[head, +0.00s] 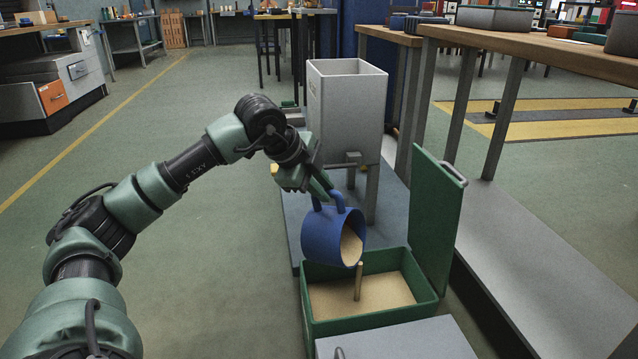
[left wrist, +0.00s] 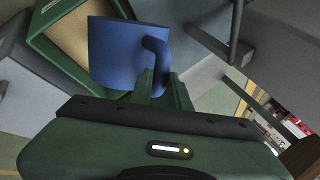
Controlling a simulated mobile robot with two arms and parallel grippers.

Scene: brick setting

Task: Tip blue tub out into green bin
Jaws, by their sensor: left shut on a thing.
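A blue tub (head: 322,236) is tilted above the green bin (head: 319,329), its mouth facing down and to the right. My left gripper (head: 322,190) is shut on the tub's handle. In the left wrist view the tub (left wrist: 120,52) hangs from the fingers (left wrist: 160,88), with the bin (left wrist: 75,75) beyond it. My right gripper is not in view.
A grey hopper (head: 345,105) on legs stands just behind the bin. A grey box top (head: 400,342) lies in front of the bin. Wooden benches (head: 540,48) run along the right. The green floor on the left is open.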

